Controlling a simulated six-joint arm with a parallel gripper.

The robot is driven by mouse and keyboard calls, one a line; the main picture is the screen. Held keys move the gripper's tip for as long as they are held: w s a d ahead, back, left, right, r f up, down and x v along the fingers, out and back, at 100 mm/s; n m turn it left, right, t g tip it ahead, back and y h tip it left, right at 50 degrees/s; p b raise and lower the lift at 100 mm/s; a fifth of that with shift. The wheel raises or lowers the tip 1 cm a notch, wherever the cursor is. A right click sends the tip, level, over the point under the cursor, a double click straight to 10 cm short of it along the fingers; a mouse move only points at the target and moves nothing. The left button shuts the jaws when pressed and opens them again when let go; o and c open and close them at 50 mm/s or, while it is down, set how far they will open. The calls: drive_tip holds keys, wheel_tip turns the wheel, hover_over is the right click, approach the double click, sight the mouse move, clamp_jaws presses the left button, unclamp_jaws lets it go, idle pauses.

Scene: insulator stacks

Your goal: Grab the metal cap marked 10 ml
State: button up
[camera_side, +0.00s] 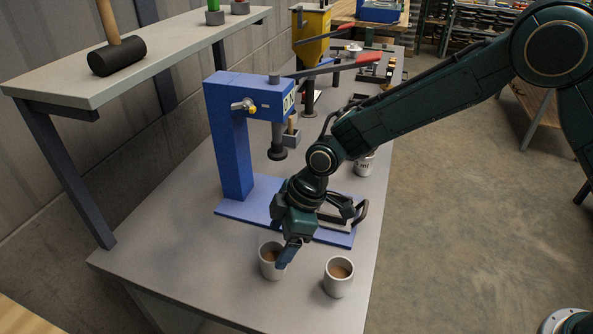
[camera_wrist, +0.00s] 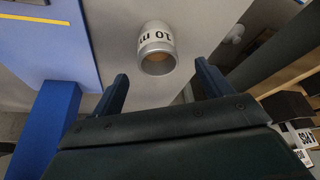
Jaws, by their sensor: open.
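A pale grey cup-shaped cap (camera_wrist: 157,36) with lettering reading "10 m" shows in the wrist view, just beyond and between my fingertips, its open brown inside facing the camera. My gripper (camera_wrist: 162,73) is open, its two blue fingers apart with nothing between them. In the side view my gripper (camera_side: 288,256) points down at a cap (camera_side: 267,271) at the front of the bench and partly covers it. No marking is readable on that cap. A similar cap (camera_side: 338,288) stands to its right, and a third one (camera_side: 364,169) with dark lettering stands further back.
A blue press (camera_side: 229,135) with a flat base stands behind my gripper. A yellow machine (camera_side: 311,45) is further back. A shelf (camera_side: 170,55) at upper left holds a black mallet (camera_side: 117,56). The front left of the grey bench (camera_side: 190,275) is clear.

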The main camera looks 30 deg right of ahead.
sight(267, 260)
drive_tip(key=shift+x, duration=2.55)
drive_tip(key=shift+w, duration=0.1)
drive_tip(key=c, duration=1.3)
drive_tip(key=shift+r, duration=0.1)
wheel_tip(267, 260, up, 20)
